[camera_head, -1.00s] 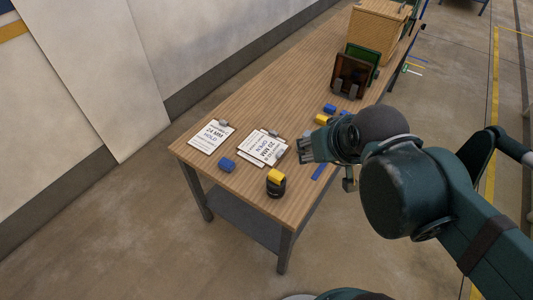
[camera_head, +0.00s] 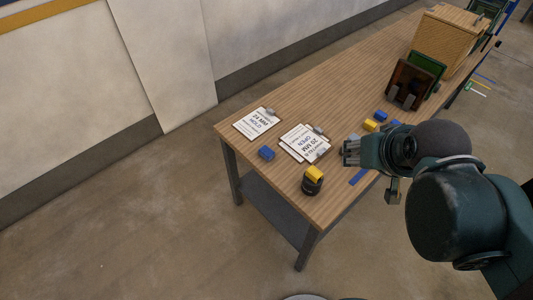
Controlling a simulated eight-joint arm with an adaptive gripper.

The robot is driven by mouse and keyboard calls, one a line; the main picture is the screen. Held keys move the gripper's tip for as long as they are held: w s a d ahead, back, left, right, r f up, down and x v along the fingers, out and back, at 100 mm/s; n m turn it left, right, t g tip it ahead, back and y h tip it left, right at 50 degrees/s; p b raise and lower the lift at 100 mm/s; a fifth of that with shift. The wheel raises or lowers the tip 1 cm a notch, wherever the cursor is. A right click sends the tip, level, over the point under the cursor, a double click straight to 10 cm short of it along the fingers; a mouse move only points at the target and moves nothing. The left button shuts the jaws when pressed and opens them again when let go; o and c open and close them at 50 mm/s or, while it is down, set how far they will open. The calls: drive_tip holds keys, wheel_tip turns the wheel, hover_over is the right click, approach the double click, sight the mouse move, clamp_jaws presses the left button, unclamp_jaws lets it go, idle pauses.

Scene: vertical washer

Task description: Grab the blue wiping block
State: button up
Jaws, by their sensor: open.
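A small blue block (camera_head: 266,153) lies on the wooden table (camera_head: 240,141) near its left end, beside the clipboards. Another blue block (camera_head: 381,115) lies farther back, next to a yellow block (camera_head: 370,125), and a blue piece (camera_head: 394,123) shows partly behind my arm. I cannot tell from their looks which is the wiping block. My gripper (camera_head: 347,152) is open and empty, over the table's right side. It is right of the clipboards and well apart from the near blue block.
Clipboards with printed sheets (camera_head: 256,123) (camera_head: 299,139) lie around the near blue block. A dark round item with a yellow top (camera_head: 313,180) stands near the front edge. A flat blue strip (camera_head: 358,176) lies at the right edge. Dark panels (camera_head: 408,84) and a wicker box (camera_head: 447,40) stand farther back.

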drive_tip(key=shift+o, duration=0.5)
drive_tip(key=n+g+b, duration=0.4)
drive_tip(key=n+g, duration=0.3)
drive_tip(key=n, duration=0.3)
hover_over(266, 150)
drive_tip(key=f, duration=2.7)
drive_tip(key=shift+s+d, duration=0.15)
drive_tip(key=shift+d, duration=0.15)
drive_tip(key=shift+a+f, duration=0.2)
drive_tip(key=shift+f, duration=0.15)
drive_tip(key=shift+f, duration=0.1)
